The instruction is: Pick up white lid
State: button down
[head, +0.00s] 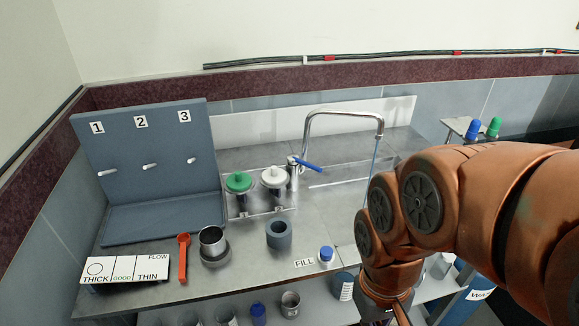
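The white lid (274,176) sits with its knob up in the steel rack at the back of the counter, just left of the tap. A green lid (239,182) sits beside it on the left. My arm comes in from the right, and my gripper is at the bottom edge of the head view, low and well to the right of the white lid. Only a small part near its wrist shows there; the fingertips are cut off by the frame, so I cannot tell their state.
A tap (345,114) arches over the sink behind my arm. A blue pegboard (150,222) stands at left.

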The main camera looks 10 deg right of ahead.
aim_at(273, 176)
jog(key=u, duration=2.55)
jog(key=i, duration=0.85)
jog(key=z, duration=2.3)
